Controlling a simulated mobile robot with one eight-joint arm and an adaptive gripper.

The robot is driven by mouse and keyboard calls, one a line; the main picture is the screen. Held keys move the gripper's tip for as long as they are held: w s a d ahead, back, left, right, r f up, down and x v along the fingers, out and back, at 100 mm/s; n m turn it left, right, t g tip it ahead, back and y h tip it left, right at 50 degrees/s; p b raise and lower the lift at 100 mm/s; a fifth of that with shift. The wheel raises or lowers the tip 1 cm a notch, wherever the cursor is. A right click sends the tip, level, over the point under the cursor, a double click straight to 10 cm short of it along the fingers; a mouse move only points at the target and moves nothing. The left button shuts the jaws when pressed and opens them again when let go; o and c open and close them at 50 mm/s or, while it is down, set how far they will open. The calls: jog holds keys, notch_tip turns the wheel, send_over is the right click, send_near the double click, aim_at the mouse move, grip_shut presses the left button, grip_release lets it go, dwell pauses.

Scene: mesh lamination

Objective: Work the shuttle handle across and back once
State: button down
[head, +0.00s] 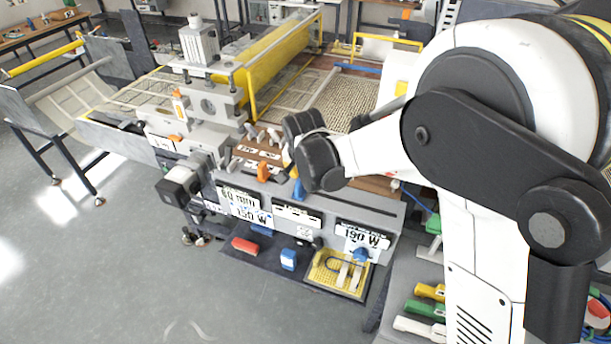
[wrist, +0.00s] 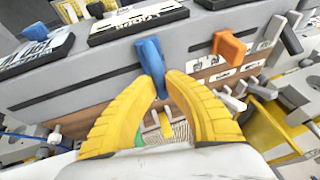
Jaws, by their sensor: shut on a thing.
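A blue handle (wrist: 151,62) sticks out from the front of the grey machine panel (wrist: 100,75) in the wrist view. The yellow fingers of my gripper (wrist: 154,82) close on it from both sides near its end. I cannot read a label that tells which handle is the shuttle's.
Black and white label plates (head: 298,214) line the machine front. Below lies a dark shelf with a red block (head: 245,245), a blue block (head: 288,259) and a yellow tray (head: 325,286). Coloured tools (head: 426,308) lie at lower right. The grey floor (head: 130,260) at left is clear.

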jog(key=shift+a, duration=0.15)
jog(key=c, duration=1.5)
grip_release()
jog(key=shift+w, duration=0.1)
jog(key=shift+o, duration=0.5)
jog(key=shift+a+f, duration=0.1)
jog(key=shift+a, duration=0.05)
jog(key=v, duration=1.2)
jog(key=shift+w, duration=0.1)
